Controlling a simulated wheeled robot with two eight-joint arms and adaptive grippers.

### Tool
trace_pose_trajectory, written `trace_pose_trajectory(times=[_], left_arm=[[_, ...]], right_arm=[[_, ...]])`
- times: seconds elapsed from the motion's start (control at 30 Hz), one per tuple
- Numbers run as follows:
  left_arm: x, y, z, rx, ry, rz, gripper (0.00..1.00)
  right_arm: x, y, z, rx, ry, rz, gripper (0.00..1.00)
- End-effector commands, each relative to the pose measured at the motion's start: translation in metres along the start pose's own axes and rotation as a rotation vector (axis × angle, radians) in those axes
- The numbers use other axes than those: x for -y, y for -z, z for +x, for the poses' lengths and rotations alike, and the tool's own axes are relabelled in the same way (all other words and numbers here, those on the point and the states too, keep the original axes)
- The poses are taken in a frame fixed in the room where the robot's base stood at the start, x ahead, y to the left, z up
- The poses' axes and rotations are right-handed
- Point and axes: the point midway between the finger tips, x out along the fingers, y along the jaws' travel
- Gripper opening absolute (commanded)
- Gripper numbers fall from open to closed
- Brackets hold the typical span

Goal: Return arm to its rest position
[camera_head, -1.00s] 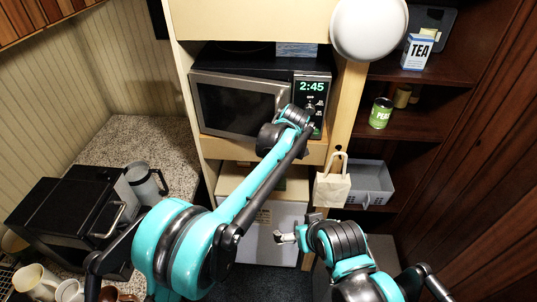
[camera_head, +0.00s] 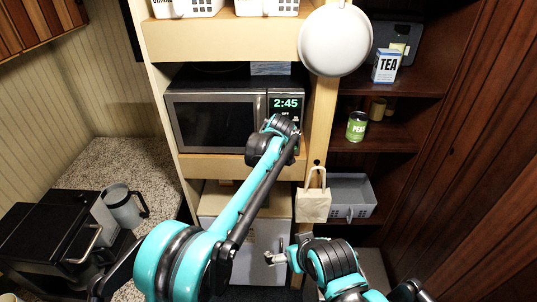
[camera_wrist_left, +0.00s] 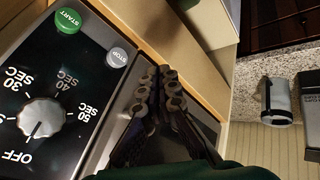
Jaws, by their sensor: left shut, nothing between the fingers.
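My left arm reaches from the lower left to the front of the black microwave (camera_head: 214,122), by its control panel showing 2:45. The microwave door looks flush with its frame. In the left wrist view my left gripper (camera_wrist_left: 158,78) is shut and empty, its fingers close together before the microwave front. The dial (camera_wrist_left: 41,116), green START button (camera_wrist_left: 68,20) and STOP button (camera_wrist_left: 121,57) lie to its left. In the head view my wrist hides the fingers.
A coffee machine (camera_head: 50,225) and a grey jug (camera_head: 123,207) stand on the left counter. A tote bag (camera_head: 314,203) hangs beside a grey basket (camera_head: 352,192). A tea box (camera_head: 386,66) and green can (camera_head: 356,126) stand on right shelves. A white pan (camera_head: 334,42) hangs on the post.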

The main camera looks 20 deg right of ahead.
Motion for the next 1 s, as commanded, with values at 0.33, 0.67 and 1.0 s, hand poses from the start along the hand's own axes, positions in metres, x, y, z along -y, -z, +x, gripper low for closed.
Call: trace_pose_trajectory(times=[0.33,0.67,1.0], left_arm=[[-0.012,-0.011,-0.066,0.002,-0.001,0.004,0.00],[-0.015,-0.012,-0.089,0.002,-0.001,0.004,0.00],[0.121,0.051,-0.078,0.024,0.027,0.181,0.00]], right_arm=[[0.000,-0.001,0.002,-0.001,0.000,0.000,1.00],[0.000,-0.002,0.003,0.000,0.000,0.000,1.00],[0.000,-0.041,0.058,0.000,0.000,0.000,1.00]])
